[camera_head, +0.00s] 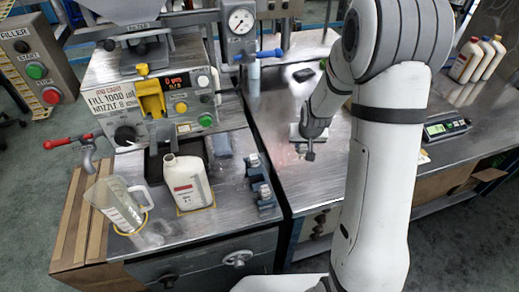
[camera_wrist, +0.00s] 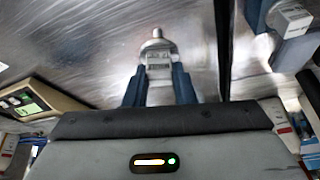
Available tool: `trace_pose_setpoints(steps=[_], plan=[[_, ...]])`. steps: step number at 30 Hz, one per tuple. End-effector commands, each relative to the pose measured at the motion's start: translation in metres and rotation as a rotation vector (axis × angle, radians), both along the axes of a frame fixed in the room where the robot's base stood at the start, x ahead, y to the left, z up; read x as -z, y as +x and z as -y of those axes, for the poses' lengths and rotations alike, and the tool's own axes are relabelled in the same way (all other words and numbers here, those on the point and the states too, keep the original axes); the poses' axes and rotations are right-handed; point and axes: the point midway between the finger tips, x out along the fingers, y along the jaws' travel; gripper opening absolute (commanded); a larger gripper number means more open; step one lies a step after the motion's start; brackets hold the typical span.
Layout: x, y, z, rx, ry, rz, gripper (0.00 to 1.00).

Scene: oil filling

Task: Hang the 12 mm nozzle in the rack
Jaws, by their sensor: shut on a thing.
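My gripper (camera_wrist: 158,84) is shut on a metal nozzle (camera_wrist: 157,48) in the wrist view. The nozzle sits between the two blue fingers, its narrow rounded tip pointing away from the palm. Its size mark is not readable. In the head view my gripper (camera_head: 308,153) is above the steel bench, right of the blue rack. The rack (camera_head: 266,206) stands near the right edge of the left bench and carries small metal nozzles. Part of a blue holder with a metal nozzle (camera_wrist: 289,17) shows at the top right of the wrist view, apart from my gripper.
A white bottle (camera_head: 188,184) and a clear measuring jug (camera_head: 116,203) stand left of the rack. The filling machine (camera_head: 150,95) is behind them. A scale (camera_head: 446,129) and several bottles are on the right bench. A dark gap separates the benches.

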Motion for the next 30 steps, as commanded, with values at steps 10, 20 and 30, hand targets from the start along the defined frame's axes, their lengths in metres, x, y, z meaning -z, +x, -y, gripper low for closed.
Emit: trace_pose_setpoints(steps=[10,20,30], plan=[[-0.013,-0.021,-0.076,-0.141,0.003,0.008,0.00],[-0.039,-0.070,-0.144,-0.285,0.003,0.003,0.00],[-0.036,-0.074,-0.148,-0.293,0.001,-0.001,0.00]])
